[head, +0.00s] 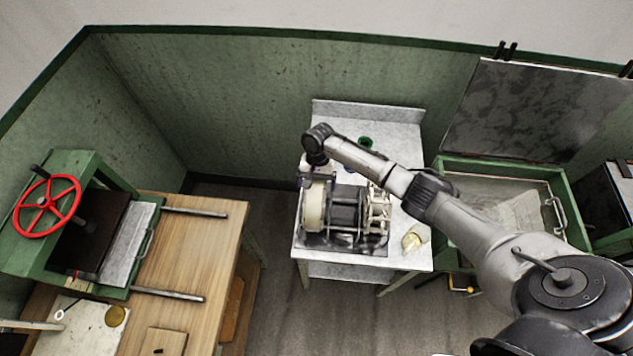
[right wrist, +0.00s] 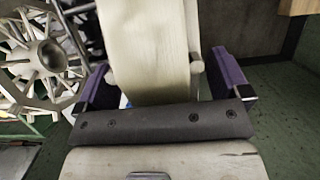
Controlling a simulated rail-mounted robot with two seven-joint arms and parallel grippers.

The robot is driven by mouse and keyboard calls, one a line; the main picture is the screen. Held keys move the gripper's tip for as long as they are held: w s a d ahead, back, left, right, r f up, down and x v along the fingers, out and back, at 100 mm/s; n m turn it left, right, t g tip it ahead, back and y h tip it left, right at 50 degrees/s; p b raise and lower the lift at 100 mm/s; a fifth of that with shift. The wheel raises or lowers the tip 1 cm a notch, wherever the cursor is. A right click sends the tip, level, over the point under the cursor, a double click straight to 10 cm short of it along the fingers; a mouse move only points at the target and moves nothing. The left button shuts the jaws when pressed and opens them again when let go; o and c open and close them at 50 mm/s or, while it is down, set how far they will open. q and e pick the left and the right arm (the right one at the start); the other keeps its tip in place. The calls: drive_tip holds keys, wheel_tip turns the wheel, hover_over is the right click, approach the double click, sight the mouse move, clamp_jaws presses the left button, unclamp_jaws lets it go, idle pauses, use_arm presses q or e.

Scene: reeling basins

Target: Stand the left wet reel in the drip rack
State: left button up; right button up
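A cream, drum-like reel (head: 315,205) is at the left side of a metal frame (head: 345,238) on the white table. A pale spoked reel (head: 378,212) is at the frame's right side; it also shows at the left of the right wrist view (right wrist: 45,55). My right gripper (head: 316,182) is at the top of the cream reel. In the right wrist view its purple-padded fingers (right wrist: 163,85) stand apart on either side of the cream band (right wrist: 150,45), with visible gaps. I cannot tell whether the frame is the drip rack. My left gripper is not in view.
A green press with a red handwheel (head: 47,203) stands on a wooden bench (head: 185,250) at left. A green-rimmed basin (head: 505,172) with a raised dark lid (head: 540,110) is at right. A small pale object (head: 411,242) lies at the table's front right.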

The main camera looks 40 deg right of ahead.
drive_tip(key=shift+o, duration=0.3)
drive_tip(key=b+v, duration=0.1)
drive_tip(key=v, duration=1.2)
drive_tip(key=shift+r, duration=0.35)
drive_tip(key=shift+w+d, duration=0.1)
drive_tip(key=shift+d, duration=0.05)
